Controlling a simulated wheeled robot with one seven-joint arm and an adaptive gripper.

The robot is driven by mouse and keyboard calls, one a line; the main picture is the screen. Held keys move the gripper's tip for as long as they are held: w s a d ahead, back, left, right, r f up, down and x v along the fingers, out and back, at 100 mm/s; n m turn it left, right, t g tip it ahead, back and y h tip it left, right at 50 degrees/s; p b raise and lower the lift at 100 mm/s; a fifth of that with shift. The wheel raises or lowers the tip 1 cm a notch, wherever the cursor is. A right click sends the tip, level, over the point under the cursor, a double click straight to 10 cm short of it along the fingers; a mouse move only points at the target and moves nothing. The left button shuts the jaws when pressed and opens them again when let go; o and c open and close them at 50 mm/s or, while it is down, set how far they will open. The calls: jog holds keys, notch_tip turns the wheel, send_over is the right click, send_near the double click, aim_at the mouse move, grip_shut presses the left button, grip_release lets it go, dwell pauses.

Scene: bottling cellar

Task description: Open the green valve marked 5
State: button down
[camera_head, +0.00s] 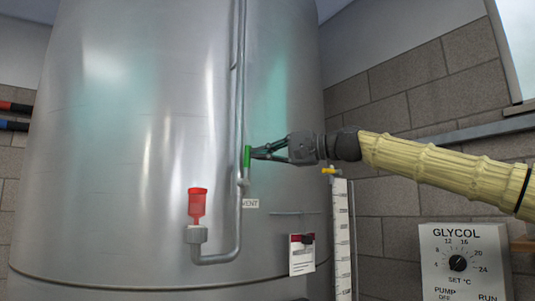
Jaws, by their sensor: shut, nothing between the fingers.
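I cannot tell whether the tips touch the handle.
The pipe bends at the bottom to a red-topped fitting (197,203). Right of it are a tag (302,255), a white scale strip (342,240) with a yellow lever (329,171) on top, and a GLYCOL control box (465,262). A block wall (415,95) stands behind.

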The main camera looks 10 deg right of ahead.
jog(key=shift+w+f, duration=0.1)
jog(key=shift+f, duration=0.1)
jog(key=w+d+b+v, duration=0.1)
jog(key=w+b+v, duration=0.1)
jog(key=v, duration=1.1)
jog(key=shift+f+b, duration=0.3)
jog(key=shift+b, duration=0.25)
jog(key=shift+w+d, duration=0.1)
jog(key=shift+r, duration=0.1)
